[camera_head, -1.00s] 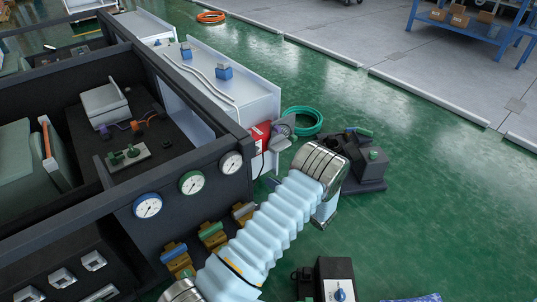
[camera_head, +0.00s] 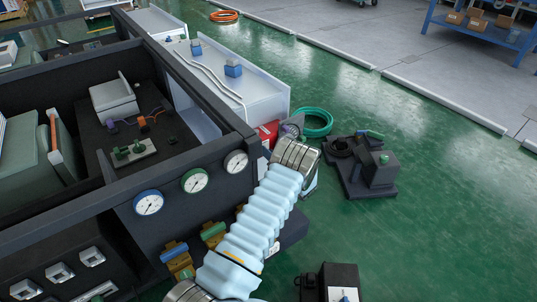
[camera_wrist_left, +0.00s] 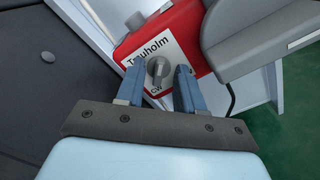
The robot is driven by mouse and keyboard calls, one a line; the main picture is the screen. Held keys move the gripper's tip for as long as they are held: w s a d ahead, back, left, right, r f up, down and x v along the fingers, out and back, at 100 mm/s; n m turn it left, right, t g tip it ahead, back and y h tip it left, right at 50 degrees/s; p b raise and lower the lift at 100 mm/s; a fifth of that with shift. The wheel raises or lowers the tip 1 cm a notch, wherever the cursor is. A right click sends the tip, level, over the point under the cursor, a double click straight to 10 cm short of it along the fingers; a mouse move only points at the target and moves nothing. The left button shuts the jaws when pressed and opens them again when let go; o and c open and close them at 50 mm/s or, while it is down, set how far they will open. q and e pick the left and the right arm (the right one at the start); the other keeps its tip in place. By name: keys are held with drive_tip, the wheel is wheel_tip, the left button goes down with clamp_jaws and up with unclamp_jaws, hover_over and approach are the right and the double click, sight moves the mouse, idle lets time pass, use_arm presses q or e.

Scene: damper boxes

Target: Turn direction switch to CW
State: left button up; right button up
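The plate is on a red box (camera_wrist_left: 185,28), which also shows in the head view (camera_head: 268,133), partly hidden. My left gripper (camera_wrist_left: 160,70) is open, with one blue-grey finger on each side of the knob. I cannot tell whether the fingers touch it. The knob's grip is roughly upright in the wrist view, with its lower end near "CW". In the head view, the wrist hides most of the gripper. My right gripper is not in view.
A dark frame (camera_head: 205,75) with several gauges stands left of my arm. A grey part (camera_wrist_left: 265,35) lies close to the right finger. A green hose coil (camera_head: 318,124) and a dark device (camera_head: 378,172) are on the green floor, which is mostly clear at right.

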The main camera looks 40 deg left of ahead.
use_arm(q)
drive_tip(key=shift+a, duration=0.15)
clamp_jaws()
